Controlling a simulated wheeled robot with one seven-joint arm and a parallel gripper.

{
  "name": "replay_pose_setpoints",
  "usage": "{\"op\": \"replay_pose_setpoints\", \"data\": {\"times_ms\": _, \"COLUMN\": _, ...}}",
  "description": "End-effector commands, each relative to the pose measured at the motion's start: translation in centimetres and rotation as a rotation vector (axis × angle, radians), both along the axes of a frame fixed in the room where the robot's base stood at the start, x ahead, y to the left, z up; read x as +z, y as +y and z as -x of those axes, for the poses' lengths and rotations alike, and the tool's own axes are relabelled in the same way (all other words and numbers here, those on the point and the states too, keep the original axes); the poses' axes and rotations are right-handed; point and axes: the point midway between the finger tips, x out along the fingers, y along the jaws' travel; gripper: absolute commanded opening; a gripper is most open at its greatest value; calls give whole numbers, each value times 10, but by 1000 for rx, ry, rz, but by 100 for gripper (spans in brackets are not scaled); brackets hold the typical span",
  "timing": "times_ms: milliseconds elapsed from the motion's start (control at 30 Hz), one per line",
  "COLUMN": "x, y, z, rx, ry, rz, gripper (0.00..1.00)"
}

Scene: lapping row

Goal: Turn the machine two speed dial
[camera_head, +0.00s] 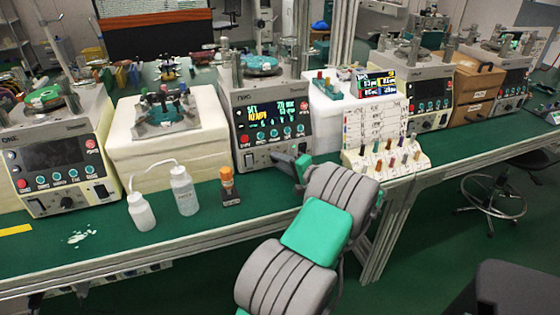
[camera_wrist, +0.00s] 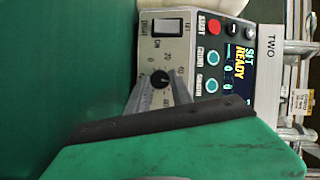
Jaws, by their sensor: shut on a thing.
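Machine two (camera_head: 238,95) is the middle machine in the head view, with a lit black display (camera_head: 275,110) of yellow and green text. Its black speed dial (camera_wrist: 160,79) shows in the wrist view on the pale lower panel, with printed numbers around it. My gripper (camera_wrist: 160,88) is shut on the dial, one grey finger on each side. In the wrist view the display (camera_wrist: 239,68) reads SET and READY. In the head view my gripper (camera_head: 288,161) is against the lower panel and hides the dial.
A rack of coloured pegs (camera_head: 388,160) stands to the right.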

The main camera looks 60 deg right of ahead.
Motion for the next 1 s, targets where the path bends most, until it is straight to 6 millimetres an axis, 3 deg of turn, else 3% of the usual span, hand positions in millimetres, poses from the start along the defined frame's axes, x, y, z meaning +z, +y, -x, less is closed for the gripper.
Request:
{"op": "replay_pose_setpoints", "data": {"times_ms": 300, "x": -2, "y": -1, "z": 0, "rx": -1, "ry": -100, "rz": -102, "gripper": 0}}
{"op": "replay_pose_setpoints", "data": {"times_ms": 867, "x": -2, "y": -1, "z": 0, "rx": -1, "ry": -123, "rz": -124, "gripper": 0}}
{"op": "replay_pose_setpoints", "data": {"times_ms": 900, "x": -2, "y": -1, "z": 0, "rx": -1, "ry": -123, "rz": -124, "gripper": 28}}
{"op": "replay_pose_setpoints", "data": {"times_ms": 1000, "x": -2, "y": -1, "z": 0, "rx": -1, "ry": -123, "rz": -124, "gripper": 37}}
